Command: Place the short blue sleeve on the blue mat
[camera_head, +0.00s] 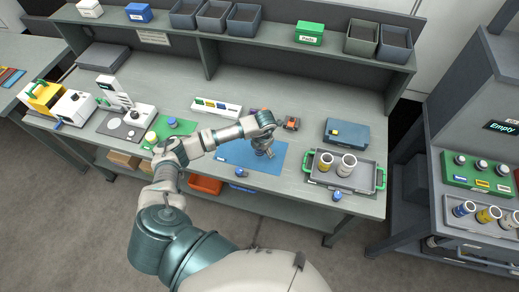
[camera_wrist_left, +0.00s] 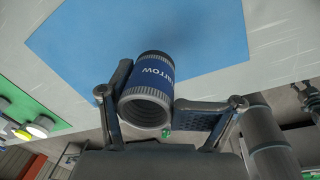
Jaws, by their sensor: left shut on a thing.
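My left gripper (camera_head: 264,148) is over the right part of the blue mat (camera_head: 231,155) in the head view. In the left wrist view the gripper (camera_wrist_left: 158,108) is shut on a blue sleeve (camera_wrist_left: 153,71) with grey ribbed ends and white lettering ending in "arrow". One finger is on each side of it. The blue mat (camera_wrist_left: 80,40) shows behind the sleeve; I cannot tell whether they touch. In the head view the sleeve is small and mostly covered by the gripper. My right gripper is not in view.
A grey tray (camera_head: 318,178) with green handles and two cylinders stands right of the mat. Small blue parts (camera_head: 241,173) and (camera_head: 337,196) lie near the front edge. A white rack (camera_head: 216,108) and an orange-black item (camera_head: 291,123) are behind. A green mat (camera_head: 170,132) is left.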

